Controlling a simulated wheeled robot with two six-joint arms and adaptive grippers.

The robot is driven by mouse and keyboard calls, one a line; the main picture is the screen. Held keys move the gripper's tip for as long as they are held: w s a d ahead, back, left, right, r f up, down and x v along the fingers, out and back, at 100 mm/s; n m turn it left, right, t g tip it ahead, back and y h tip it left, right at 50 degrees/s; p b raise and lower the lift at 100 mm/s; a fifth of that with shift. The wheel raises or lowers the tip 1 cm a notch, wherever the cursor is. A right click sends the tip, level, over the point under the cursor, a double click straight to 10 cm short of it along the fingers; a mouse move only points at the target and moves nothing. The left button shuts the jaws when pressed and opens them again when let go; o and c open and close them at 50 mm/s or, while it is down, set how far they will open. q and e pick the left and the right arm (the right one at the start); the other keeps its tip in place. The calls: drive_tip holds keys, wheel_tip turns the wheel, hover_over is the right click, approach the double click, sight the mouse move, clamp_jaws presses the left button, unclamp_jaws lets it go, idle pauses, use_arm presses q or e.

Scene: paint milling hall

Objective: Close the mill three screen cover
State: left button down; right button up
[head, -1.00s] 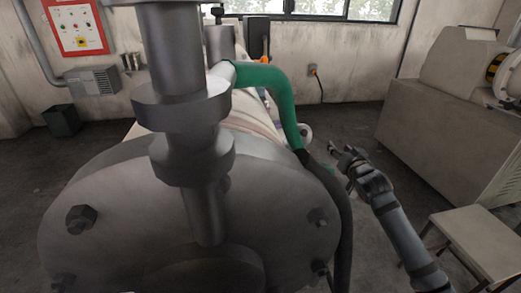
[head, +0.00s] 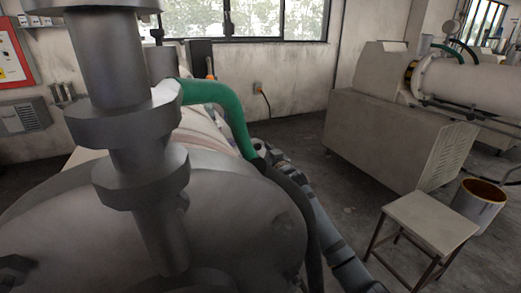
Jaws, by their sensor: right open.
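A large grey mill (head: 235,215) with a bolted round end face fills the lower left of the head view. A thick grey vertical pipe (head: 118,70) stands in front of it. I cannot tell which part is the screen cover, or whether this is mill three; the mill's far side is largely hidden. My right gripper (head: 262,150) is at the mill's right side, just behind the green hose, which partly hides it. It is open, and I see nothing held in it. My left gripper is not in view.
A green hose (head: 232,112) with a dark lower length curves down the mill's right side, close to my right arm. Another mill (head: 470,85) stands on a beige base at right. A stool (head: 430,222) and a bucket (head: 480,203) stand at lower right. Floor between is clear.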

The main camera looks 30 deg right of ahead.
drive_tip(key=shift+w, duration=0.2)
drive_tip(key=shift+c, duration=0.4)
clamp_jaws()
drive_tip(key=shift+r, duration=0.1)
